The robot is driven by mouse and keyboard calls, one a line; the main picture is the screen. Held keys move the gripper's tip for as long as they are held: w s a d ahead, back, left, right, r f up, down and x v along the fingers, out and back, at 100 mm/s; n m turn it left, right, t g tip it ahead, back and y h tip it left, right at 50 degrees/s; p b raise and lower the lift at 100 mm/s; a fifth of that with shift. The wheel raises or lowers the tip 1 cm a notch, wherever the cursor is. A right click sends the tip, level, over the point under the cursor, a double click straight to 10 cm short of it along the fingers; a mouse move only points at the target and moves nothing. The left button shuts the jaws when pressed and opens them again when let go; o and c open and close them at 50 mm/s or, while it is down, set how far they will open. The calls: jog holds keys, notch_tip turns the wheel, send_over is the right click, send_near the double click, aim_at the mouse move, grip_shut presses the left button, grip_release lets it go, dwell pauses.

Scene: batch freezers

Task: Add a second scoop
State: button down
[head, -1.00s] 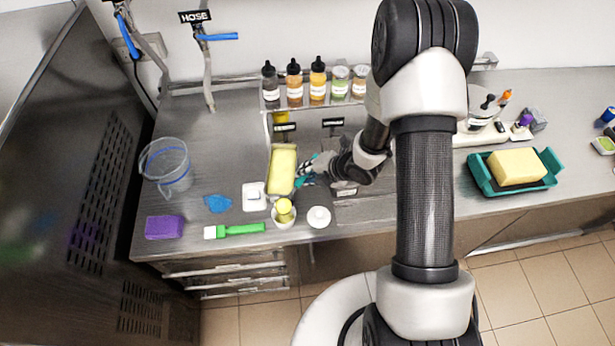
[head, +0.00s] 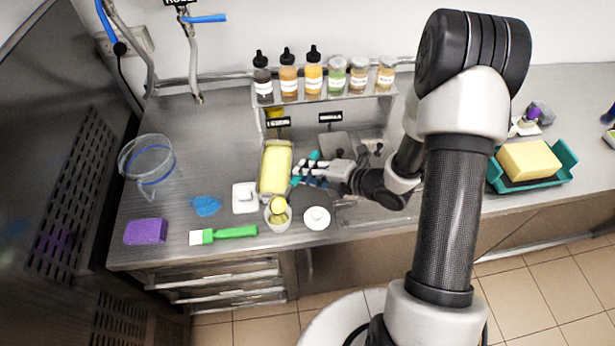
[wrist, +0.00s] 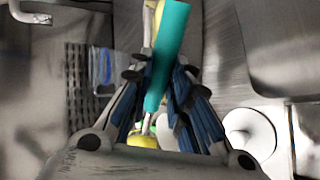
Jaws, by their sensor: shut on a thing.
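My gripper (head: 312,172) is shut on a teal handle (wrist: 168,50), which crosses between the fingers in the wrist view. It looks like a scoop's handle; its working end cannot be made out. In the head view the gripper is just right of a long tub of yellow ice cream (head: 276,165); I cannot tell whether the tool touches it. In front of the tub stands a small white cup (head: 278,225) with a yellow scoop (head: 278,206) in it. A yellow patch (wrist: 144,141) also shows behind my fingers in the wrist view.
A white round item (head: 317,217) sits right of the cup and a white square item (head: 245,197) left. A green brush (head: 235,231), blue cloth (head: 206,206), purple sponge (head: 146,231) and clear jug (head: 148,160) are further left. A bottle rack (head: 325,98) stands behind.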

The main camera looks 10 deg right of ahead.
jog(key=shift+d+f+t+y+b, duration=0.1)
jog(key=shift+f+t+y+b, duration=0.45)
jog(key=shift+b, duration=1.5)
jog(key=y+b, duration=0.1)
jog(key=b, duration=0.2)
jog(key=shift+s+t, duration=0.1)
jog(key=shift+t, duration=0.25)
jog(key=shift+d+t+y+b, duration=0.1)
jog(key=shift+t+y+b, duration=0.25)
jog(key=shift+b, duration=0.65)
